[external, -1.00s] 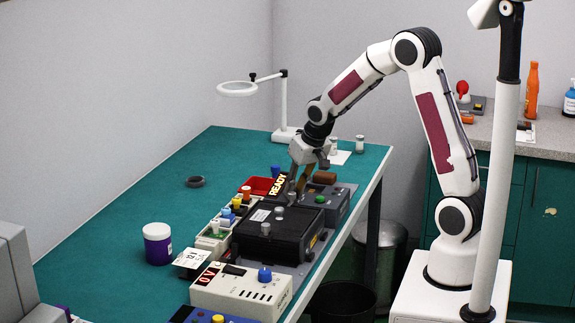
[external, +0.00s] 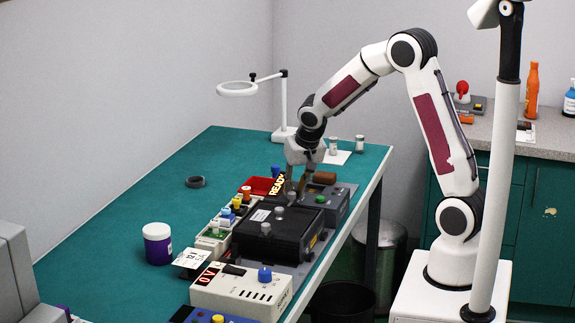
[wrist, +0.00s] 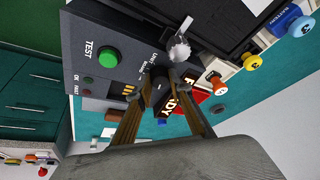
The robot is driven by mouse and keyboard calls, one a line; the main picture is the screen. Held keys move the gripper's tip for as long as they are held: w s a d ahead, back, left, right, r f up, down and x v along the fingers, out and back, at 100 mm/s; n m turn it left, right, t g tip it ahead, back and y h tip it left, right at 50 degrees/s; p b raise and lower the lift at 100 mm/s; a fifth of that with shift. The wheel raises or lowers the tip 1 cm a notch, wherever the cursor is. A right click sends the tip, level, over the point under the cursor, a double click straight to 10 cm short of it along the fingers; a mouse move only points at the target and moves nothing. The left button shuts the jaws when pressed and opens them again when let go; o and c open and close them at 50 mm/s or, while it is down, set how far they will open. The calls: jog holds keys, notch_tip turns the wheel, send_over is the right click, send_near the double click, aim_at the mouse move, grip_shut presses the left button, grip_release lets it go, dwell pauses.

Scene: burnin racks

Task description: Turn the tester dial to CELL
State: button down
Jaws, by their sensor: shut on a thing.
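The tester (external: 335,206) is a dark grey box right of my gripper, with a green button showing in the external view. The dial (wrist: 158,93) is a small dark knob, partly hidden between my fingers. My gripper (wrist: 163,80) is shut on it, a finger on each side. In the external view my gripper (external: 296,188) reaches down onto the tester. I cannot read clearly which label the dial points to.
A black case (external: 270,232) with silver knobs stands close in front of the tester. A white meter (external: 240,292) stands nearer. The table's left side is mostly clear.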

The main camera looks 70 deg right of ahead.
jog(key=shift+w+a+m, duration=0.1)
jog(key=shift+m, duration=0.3)
jog(key=shift+w+m+g+h, duration=0.1)
jog(key=shift+m+g+h, duration=0.5)
jog(key=shift+m, duration=1.2)
jog(key=c, duration=1.8)
grip_release()
jog(key=shift+c, duration=0.2)
jog(key=v, duration=1.2)
jog(key=shift+w, duration=0.2)
